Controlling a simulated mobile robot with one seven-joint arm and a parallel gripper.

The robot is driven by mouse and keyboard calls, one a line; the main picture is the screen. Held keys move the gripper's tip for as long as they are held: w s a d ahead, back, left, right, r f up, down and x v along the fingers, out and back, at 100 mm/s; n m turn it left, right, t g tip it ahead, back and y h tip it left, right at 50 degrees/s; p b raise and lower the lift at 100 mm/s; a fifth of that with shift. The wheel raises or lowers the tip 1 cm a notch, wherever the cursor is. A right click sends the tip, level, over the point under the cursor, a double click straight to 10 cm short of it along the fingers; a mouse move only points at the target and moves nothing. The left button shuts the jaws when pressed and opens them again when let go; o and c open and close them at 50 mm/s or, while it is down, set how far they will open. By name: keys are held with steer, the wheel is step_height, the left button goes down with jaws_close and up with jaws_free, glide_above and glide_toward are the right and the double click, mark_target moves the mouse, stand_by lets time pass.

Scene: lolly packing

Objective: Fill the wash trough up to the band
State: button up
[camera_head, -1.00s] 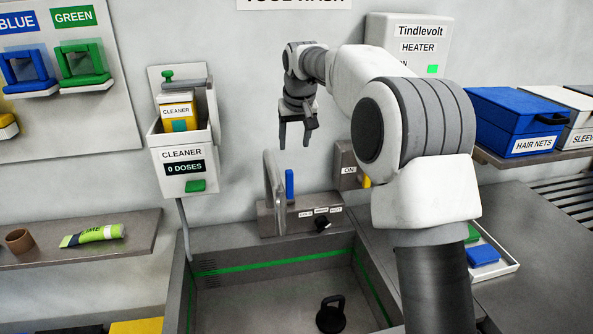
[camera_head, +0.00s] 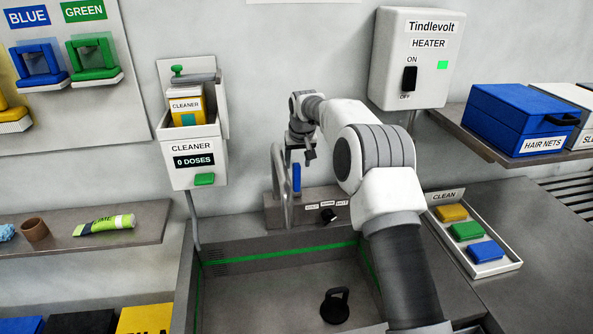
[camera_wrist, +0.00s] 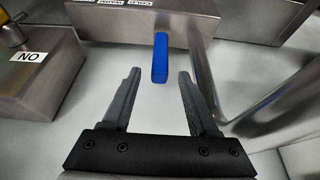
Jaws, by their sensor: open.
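The grey metal wash trough (camera_head: 225,268) has a green band (camera_head: 290,256) around its inner wall, and no water shows in it. A black plug-like piece with a loop handle (camera_head: 335,305) is on its floor; I cannot tell whether it seals a drain. The tap spout (camera_head: 277,175) rises from the tap block at the back. Its blue lever (camera_head: 296,177) stands upright beside the spout. My gripper (camera_head: 300,158) is open and empty, close above the lever. In the wrist view the lever (camera_wrist: 160,58) lies just ahead, lined up between my gripper's fingers (camera_wrist: 160,75).
The tap block has a black knob (camera_head: 328,214) under small labels. A heater box (camera_head: 420,60) with a switch and green light hangs on the wall. A cleaner dispenser (camera_head: 190,160) reads 0 DOSES. A CLEAN tray (camera_head: 505,266) holds coloured blocks.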

mark_target(297, 172)
steer(key=shift+p+x, duration=0.45)
steer(key=shift+x, duration=2.55)
steer(key=shift+c, duration=0.2)
jaws_close()
